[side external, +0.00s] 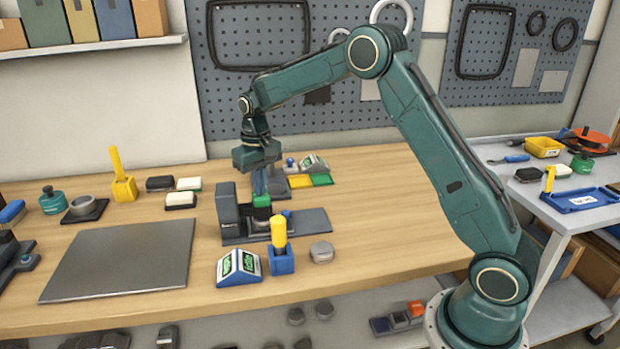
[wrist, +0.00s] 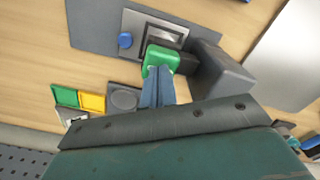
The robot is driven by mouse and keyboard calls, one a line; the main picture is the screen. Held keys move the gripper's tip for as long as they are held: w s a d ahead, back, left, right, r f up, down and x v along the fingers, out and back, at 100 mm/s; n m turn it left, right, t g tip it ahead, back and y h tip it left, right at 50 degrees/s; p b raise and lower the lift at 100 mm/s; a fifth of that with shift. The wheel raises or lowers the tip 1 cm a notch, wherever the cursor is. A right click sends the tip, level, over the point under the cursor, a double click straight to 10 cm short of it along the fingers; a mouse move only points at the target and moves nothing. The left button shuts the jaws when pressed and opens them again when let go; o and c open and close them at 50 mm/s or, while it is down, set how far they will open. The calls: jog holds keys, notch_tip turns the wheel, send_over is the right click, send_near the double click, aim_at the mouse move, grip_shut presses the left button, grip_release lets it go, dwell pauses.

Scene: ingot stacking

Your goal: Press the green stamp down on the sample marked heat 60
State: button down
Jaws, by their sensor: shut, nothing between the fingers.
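The green stamp (side external: 261,200) sits at the dark grey press block (side external: 229,207); it also shows in the wrist view (wrist: 160,58). My gripper (side external: 260,190) is directly over the stamp, pointing down. Its blue-grey fingers (wrist: 158,78) are closed together with nothing between them. The tips are at or very near the stamp's top; I cannot tell whether they touch. A metallic square holder (wrist: 152,35) lies beside the stamp. No heat 60 mark is readable, and what lies under the stamp is hidden.
A blue block with a yellow handle (side external: 280,248), a display (side external: 240,267) and a round grey piece (side external: 321,251) stand in front. A blue knob (wrist: 125,40) is beside the holder. Yellow and green tiles (side external: 319,179) lie behind right. A flat grey plate (side external: 122,260) is at left.

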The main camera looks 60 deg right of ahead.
jog(key=shift+s+f, duration=0.15)
jog(key=shift+f, duration=0.05)
jog(key=shift+r, duration=3.55)
jog(key=shift+r, duration=0.1)
